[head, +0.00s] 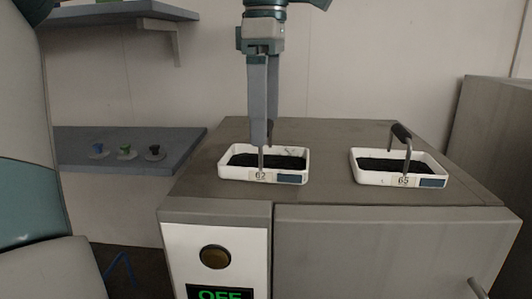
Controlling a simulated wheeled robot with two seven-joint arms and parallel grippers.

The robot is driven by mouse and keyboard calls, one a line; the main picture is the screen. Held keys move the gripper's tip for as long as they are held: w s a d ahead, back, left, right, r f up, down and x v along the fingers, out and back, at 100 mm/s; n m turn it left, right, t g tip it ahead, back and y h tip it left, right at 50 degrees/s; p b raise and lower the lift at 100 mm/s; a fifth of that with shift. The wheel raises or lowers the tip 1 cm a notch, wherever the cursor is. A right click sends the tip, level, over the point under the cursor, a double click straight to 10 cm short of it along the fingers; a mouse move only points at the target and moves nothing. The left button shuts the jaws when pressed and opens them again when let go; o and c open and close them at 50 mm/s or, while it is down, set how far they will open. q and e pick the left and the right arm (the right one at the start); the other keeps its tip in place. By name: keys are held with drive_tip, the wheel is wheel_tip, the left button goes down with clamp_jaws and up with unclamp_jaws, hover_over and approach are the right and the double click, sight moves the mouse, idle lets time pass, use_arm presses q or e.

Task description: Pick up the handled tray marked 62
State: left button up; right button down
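The handled tray marked 62 (235,174) is a white rectangular tray with dark granular contents. It rests level on the left part of the grey cabinet top. A thin metal handle post rises at its front, and the upper handle is hidden by gripper fingers. My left gripper (264,142) points straight down from above, with its fingertips at the handle of this tray. The fingers look close together around the handle, but I cannot tell whether they are shut on it. My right gripper is not in view.
A similar white tray marked 65 (371,180), with a dark-gripped handle, stands to the right on the cabinet top (328,140). The cabinet front has a round button (215,257) and a green OFF display. A grey shelf (122,137) at left holds small knobbed items.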

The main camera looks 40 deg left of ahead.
sight(288, 165)
use_arm(q)
drive_tip(key=shift+f, duration=0.4)
drive_tip(key=shift+s+f+p, duration=0.3)
drive_tip(key=shift+f+p, duration=0.4)
drive_tip(key=shift+p, duration=0.05)
wheel_tip(288, 165, down, 3)
drive_tip(key=shift+s+a+r+p, duration=0.1)
drive_tip(key=shift+s+p, duration=0.05)
drive_tip(key=shift+p, duration=0.65)
drive_tip(key=shift+f, duration=0.5)
